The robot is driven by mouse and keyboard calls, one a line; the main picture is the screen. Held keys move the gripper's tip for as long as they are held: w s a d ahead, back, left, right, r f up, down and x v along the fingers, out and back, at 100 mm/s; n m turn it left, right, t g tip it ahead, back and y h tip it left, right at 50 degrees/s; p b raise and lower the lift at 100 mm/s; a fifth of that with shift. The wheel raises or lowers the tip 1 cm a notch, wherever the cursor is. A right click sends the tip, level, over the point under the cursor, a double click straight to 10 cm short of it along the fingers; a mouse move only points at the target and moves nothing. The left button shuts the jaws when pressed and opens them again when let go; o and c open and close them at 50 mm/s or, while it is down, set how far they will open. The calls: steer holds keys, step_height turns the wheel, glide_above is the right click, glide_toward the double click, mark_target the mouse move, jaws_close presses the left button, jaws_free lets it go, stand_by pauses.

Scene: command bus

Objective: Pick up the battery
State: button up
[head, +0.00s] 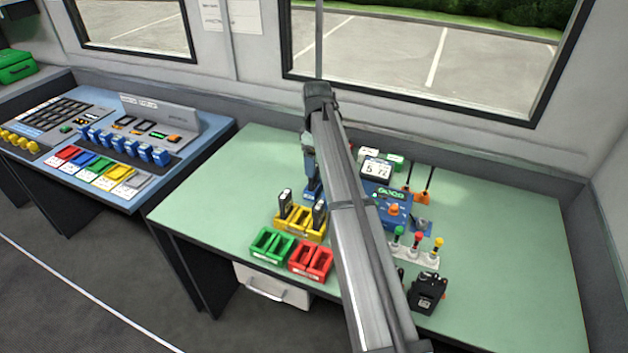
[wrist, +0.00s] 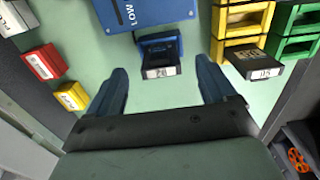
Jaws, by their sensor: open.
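In the wrist view my gripper (wrist: 161,66) is open, its two dark blue fingers spread wide. A dark battery-like block (wrist: 160,73) with a white label sits in a small blue holder (wrist: 158,44) between the fingertips; I cannot tell whether they touch it. There, my grey arm link hides much of the space around the gripper.
Green bins (head: 268,247) and red bins (head: 311,262) stand in front of the yellow ones. A blue device (head: 388,212) and several coloured knobs (head: 418,239) lie right of the arm. A black box (head: 428,292) is near the front edge. The table's right side (head: 510,240) is clear.

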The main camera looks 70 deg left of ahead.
steer(key=shift+s+a+f, duration=0.1)
steer(key=shift+f, duration=1.3)
steer(key=shift+s+a+f, duration=0.1)
steer(key=shift+f, duration=1.25)
steer(key=c, duration=1.2)
steer(key=shift+r, duration=5.05)
